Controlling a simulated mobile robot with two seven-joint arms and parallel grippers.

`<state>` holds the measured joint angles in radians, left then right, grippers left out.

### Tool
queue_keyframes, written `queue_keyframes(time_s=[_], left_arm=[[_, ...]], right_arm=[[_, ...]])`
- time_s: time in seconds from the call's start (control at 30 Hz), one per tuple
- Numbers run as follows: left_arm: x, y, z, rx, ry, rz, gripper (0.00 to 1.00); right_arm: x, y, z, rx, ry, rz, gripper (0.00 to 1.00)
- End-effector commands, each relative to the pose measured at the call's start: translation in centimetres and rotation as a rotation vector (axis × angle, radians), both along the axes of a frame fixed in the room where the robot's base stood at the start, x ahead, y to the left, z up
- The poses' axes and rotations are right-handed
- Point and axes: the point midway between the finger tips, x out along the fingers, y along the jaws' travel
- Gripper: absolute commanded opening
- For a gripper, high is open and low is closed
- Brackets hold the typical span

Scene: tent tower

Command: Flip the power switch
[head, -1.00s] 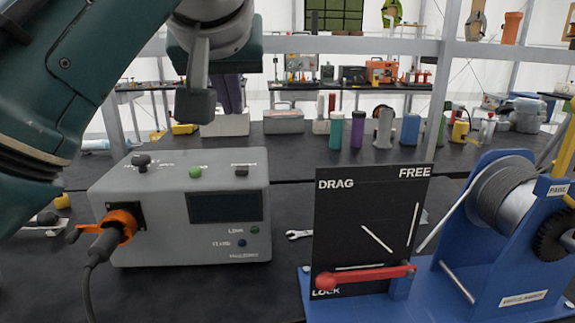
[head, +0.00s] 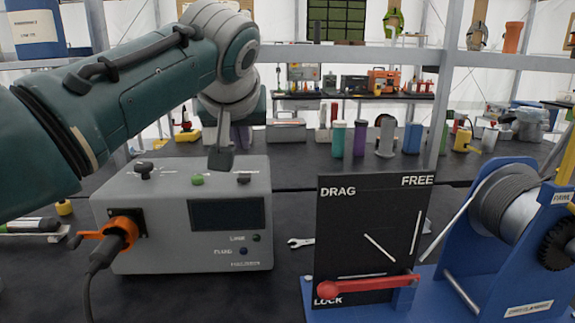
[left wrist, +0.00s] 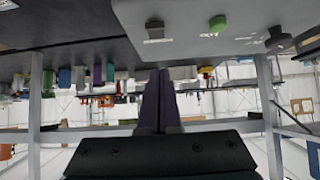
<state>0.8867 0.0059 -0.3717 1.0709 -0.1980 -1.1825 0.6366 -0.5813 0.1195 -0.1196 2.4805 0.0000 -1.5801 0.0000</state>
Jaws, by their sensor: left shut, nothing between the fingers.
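A grey control box (head: 150,215) stands on the black table in the head view. Its top carries a black knob (head: 145,168) at the left, a green button (head: 197,180) and a small black switch (head: 243,179) at the right. The labels are too small to read. My left gripper (head: 221,160) is shut and empty, over the box's back edge between green button and black switch. The left wrist view shows its closed fingers (left wrist: 158,75) near the box edge, with the black switch (left wrist: 154,28) and green button (left wrist: 217,23). My right gripper is out of view.
A wrench (head: 300,243) lies between.

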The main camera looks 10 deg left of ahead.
Motion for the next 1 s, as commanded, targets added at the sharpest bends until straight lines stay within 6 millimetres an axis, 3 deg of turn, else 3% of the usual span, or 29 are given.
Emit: queue_keyframes(time_s=[0.3, 0.73, 1.0], left_arm=[[-1.3, -0.4, -3.4, 0.001, 0.0, -0.001, 0.0], [-1.5, -0.4, -3.9, 0.001, -0.002, -0.001, 0.0], [-2.4, -0.7, -5.8, 0.046, -0.164, -0.001, 0.0]], right_arm=[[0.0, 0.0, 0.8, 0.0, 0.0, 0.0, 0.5], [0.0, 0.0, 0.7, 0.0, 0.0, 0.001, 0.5], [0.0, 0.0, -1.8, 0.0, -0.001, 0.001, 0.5]])
